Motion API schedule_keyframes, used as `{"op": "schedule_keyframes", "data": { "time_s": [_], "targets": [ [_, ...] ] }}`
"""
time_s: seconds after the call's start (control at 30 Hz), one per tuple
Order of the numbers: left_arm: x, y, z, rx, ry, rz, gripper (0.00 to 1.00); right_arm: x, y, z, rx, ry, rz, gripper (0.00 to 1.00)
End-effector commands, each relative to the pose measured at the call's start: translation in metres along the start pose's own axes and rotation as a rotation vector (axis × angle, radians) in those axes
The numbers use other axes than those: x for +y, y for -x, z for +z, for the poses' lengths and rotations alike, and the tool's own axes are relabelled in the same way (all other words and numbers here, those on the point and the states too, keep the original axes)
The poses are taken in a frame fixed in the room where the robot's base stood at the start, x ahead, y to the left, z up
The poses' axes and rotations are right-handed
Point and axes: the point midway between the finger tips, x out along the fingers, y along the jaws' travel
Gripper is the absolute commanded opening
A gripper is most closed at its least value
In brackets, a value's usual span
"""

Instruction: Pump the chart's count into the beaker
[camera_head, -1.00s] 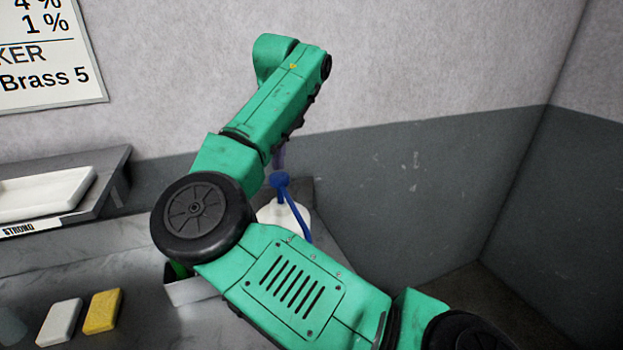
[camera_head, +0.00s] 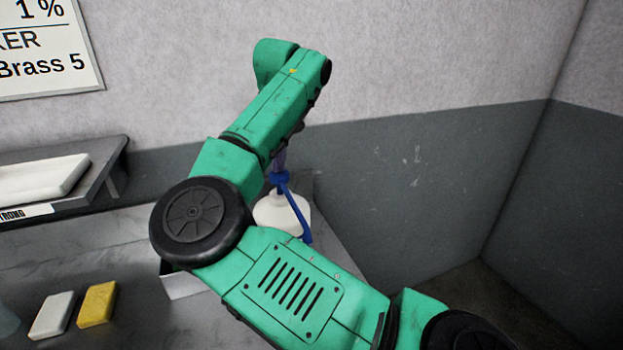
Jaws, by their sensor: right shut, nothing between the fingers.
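A white pump bottle (camera_head: 272,213) with a blue pump head and long blue spout (camera_head: 296,212) stands at the back of the bench, partly hidden by my right arm. My right gripper (camera_head: 279,162) is mostly hidden behind my green forearm. Its shut tips are just above the blue pump head, and I cannot tell whether they touch it. The chart (camera_head: 45,50) on the wall is cut off; "1 %" and "Brass 5" can be read. A translucent vessel (camera_head: 6,321), perhaps the beaker, is cut by the left edge. My left gripper is out of view.
A white (camera_head: 52,316) and a yellow block (camera_head: 97,304) lie on the grey bench. A metal box (camera_head: 181,282) is partly behind my arm. The wall closes off the back.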

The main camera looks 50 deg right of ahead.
Motion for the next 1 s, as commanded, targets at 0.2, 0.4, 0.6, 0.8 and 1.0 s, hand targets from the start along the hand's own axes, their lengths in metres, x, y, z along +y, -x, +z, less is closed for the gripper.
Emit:
{"op": "schedule_keyframes", "data": {
  "time_s": [0.2,0.4,0.6,0.8,1.0],
  "targets": [
    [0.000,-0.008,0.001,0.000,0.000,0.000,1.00,0.000,-0.011,0.003,-0.005,0.000,0.000,0.00],
    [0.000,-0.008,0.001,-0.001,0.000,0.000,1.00,0.000,-0.012,0.003,-0.006,-0.001,-0.001,0.00],
    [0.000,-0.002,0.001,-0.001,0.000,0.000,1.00,0.000,-0.005,0.002,-0.006,-0.001,-0.001,0.00],
    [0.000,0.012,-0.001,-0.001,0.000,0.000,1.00,0.000,0.011,-0.002,-0.005,-0.001,-0.001,0.00],
    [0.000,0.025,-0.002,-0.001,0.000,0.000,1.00,0.000,0.026,-0.005,-0.004,-0.001,-0.001,0.00]
  ]
}}
